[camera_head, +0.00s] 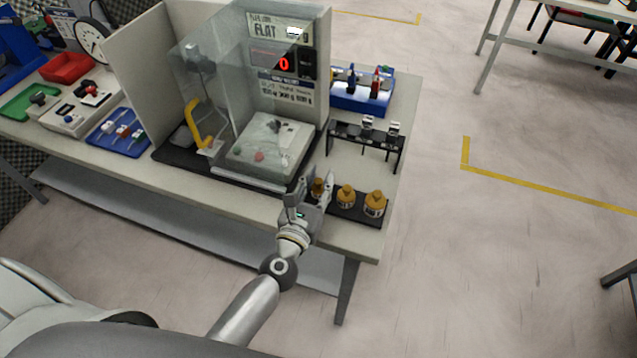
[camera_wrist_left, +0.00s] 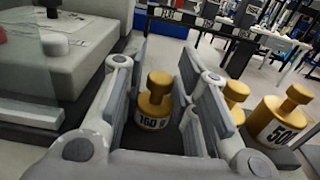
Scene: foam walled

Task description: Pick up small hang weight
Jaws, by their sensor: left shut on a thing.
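The small hang weight (camera_wrist_left: 155,103) is brass-coloured with a knob on top and a white label that seems to read 160 g or 100 g. It is upright between the fingers of my left gripper (camera_wrist_left: 163,90) in the left wrist view. In the head view, my left gripper (camera_head: 317,190) is shut on this weight (camera_head: 318,187) at the left end of the black weight tray (camera_head: 346,215). I cannot tell whether the weight's base touches the tray. A middle weight (camera_head: 346,196) and a larger weight marked 500 (camera_head: 375,203) stand to its right. My right gripper is not in view.
A clear-walled scale (camera_head: 270,147) with a red 0 display stands just left of the gripper. A black rack (camera_head: 365,137) stands behind the weights, with a blue tray (camera_head: 362,97) further back. The table's front edge (camera_head: 345,244) is close.

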